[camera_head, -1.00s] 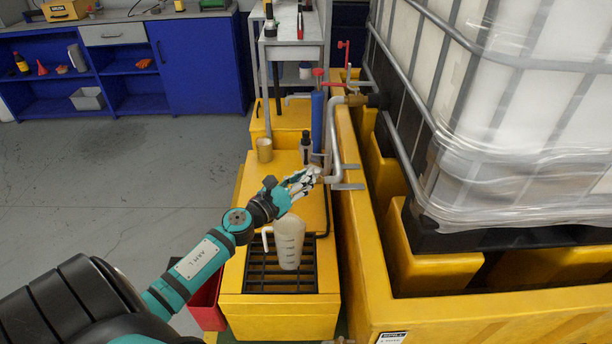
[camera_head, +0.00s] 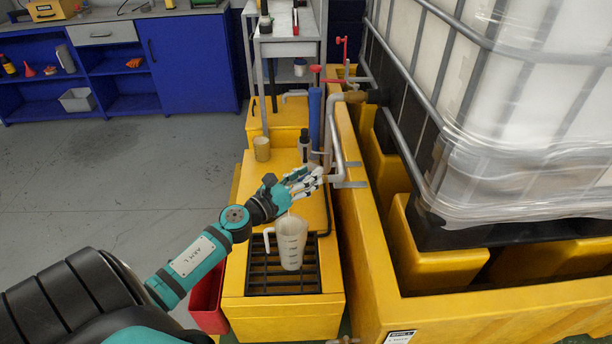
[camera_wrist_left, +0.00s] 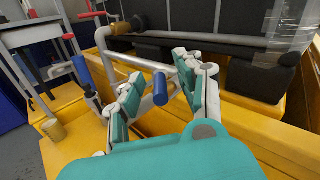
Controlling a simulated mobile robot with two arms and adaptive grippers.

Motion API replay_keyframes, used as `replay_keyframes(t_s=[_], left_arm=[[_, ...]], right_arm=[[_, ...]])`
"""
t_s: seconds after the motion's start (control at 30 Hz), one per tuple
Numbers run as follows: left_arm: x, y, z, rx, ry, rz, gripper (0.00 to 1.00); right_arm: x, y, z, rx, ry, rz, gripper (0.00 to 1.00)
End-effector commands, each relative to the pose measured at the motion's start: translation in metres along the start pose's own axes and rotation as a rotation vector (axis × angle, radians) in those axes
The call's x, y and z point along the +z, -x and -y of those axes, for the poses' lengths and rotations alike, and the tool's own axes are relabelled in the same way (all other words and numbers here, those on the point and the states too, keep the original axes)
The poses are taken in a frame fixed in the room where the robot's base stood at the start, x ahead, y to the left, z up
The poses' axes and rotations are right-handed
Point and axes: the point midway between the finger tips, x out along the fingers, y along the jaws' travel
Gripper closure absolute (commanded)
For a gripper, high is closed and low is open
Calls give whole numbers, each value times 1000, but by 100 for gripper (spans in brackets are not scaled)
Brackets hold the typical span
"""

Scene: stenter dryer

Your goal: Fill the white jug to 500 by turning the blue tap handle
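The white jug (camera_head: 291,248), translucent with markings and a handle on its left, stands upright on a black grate (camera_head: 258,280). How full it is cannot be told. My left gripper (camera_head: 312,181) is above and behind the jug, beside the bent grey pipe (camera_head: 335,150). In the left wrist view the blue tap handle (camera_wrist_left: 160,89) shows between the spread fingers of this gripper (camera_wrist_left: 162,85), with gaps on both sides. The gripper is open. In the head view the handle is hidden by the fingers. My right gripper is not in view.
A yellow basin (camera_head: 372,260) with a large caged white tank (camera_head: 520,110) stands to the right. A bottle (camera_head: 304,148), a beige cup (camera_head: 262,149) and a blue cylinder (camera_head: 315,118) stand behind the gripper. A red bin (camera_head: 208,300) is at left. Open floor lies farther left.

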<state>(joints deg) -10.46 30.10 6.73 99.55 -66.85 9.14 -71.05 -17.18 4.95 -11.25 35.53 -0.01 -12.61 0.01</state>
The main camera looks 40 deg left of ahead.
Motion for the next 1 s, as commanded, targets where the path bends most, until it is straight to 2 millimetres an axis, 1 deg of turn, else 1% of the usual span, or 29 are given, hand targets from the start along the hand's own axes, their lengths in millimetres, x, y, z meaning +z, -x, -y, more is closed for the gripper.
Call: replay_keyframes(t_s=[0.2,0.33,0.47,0.6,0.8,0.9,1.0], left_arm=[[0,0,0,1,0,1,63],[-1,10,0,0,2,-1,63],[-1,32,0,3,1,-2,63],[-2,63,0,4,3,-2,63],[-1,100,0,3,3,-1,63],[-1,112,0,2,2,0,63],[0,118,0,1,1,0,63]], right_arm=[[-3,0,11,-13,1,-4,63],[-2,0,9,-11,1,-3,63],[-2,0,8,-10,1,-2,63],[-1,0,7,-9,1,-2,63],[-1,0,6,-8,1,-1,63],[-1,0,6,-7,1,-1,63],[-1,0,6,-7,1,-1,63]])
